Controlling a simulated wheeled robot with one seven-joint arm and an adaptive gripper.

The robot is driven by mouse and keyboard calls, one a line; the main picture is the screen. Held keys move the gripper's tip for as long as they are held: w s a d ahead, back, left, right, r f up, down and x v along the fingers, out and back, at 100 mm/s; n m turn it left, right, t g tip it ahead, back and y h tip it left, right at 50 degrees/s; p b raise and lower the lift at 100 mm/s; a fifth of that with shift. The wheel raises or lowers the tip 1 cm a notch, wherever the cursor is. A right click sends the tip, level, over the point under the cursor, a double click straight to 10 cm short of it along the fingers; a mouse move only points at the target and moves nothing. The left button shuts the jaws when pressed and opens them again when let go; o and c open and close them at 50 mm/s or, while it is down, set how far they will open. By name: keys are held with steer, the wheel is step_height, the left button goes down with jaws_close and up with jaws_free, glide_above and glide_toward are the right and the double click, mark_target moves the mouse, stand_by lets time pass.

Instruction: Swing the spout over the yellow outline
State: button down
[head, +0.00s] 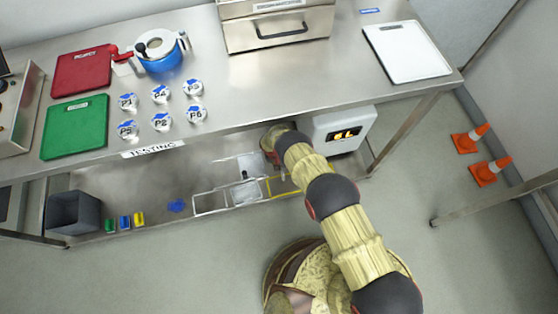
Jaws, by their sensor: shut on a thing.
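The yellow outline (284,184) is marked on the lower shelf under the bench, right of two white outlines (211,203); my arm covers part of it. A pale grey plate or fixture with a small dark upright part (244,174) stands by the middle outline. It seems to belong to the spout, but its shape is too small to tell. My gripper (270,157) is low under the bench edge, just right of this fixture and behind the yellow outline. It is shut on what seems to be the spout; the fingertips and the grip are mostly hidden by my wrist.
The bench top (240,85) overhangs the shelf. On the shelf's left are a grey bin (74,212), small coloured blocks (125,221) and a blue item (176,205). Cones (470,138) stand right.

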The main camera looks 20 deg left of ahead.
steer(key=c, duration=1.8)
jaws_free()
steer(key=shift+o, duration=0.2)
